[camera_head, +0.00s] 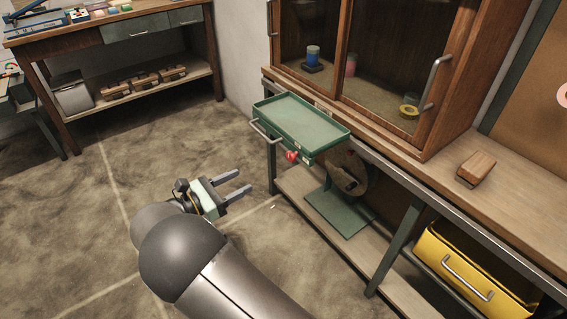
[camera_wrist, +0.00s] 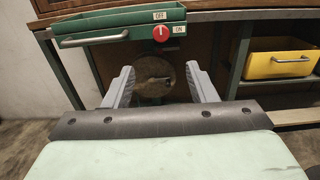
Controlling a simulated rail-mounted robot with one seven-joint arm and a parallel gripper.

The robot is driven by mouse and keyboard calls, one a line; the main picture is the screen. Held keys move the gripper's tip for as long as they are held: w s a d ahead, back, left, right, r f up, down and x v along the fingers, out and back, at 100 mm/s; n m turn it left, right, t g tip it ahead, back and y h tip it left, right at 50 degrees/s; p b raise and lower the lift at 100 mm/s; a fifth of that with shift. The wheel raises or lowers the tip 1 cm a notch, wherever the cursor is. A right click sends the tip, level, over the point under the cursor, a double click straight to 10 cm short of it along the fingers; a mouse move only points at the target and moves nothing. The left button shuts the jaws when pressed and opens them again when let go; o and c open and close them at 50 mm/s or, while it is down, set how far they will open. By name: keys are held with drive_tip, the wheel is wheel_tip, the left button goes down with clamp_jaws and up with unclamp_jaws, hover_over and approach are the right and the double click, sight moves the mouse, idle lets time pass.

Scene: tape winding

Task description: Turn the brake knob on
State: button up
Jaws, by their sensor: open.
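The red brake knob (camera_wrist: 160,34) sits under the front of a green tray (camera_wrist: 108,19) on the bench. In the wrist view an OFF label (camera_wrist: 159,15) is above it and an ON label (camera_wrist: 179,29) is to its right. A small pale mark shows near the knob's top, but its exact direction is hard to tell. In the head view the knob (camera_head: 291,156) is below the tray's right end. My gripper (camera_head: 244,180) is open and empty, in front of the bench, apart from the knob and lower in the wrist view.
A brown disc on a stand (camera_head: 343,172) is below the tray, behind the knob. A bench leg (camera_head: 271,180) stands to the left. A yellow bin (camera_head: 470,270) is at lower right. A wooden block (camera_head: 476,167) lies on the bench. The floor around my gripper is clear.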

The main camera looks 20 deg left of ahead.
sight(289, 158)
drive_tip(key=b+x, duration=0.1)
drive_tip(key=x, duration=1.4)
drive_tip(key=shift+w+d, duration=0.1)
drive_tip(key=shift+d, duration=0.15)
drive_tip(key=shift+c, duration=0.3)
drive_tip(key=c, duration=0.9)
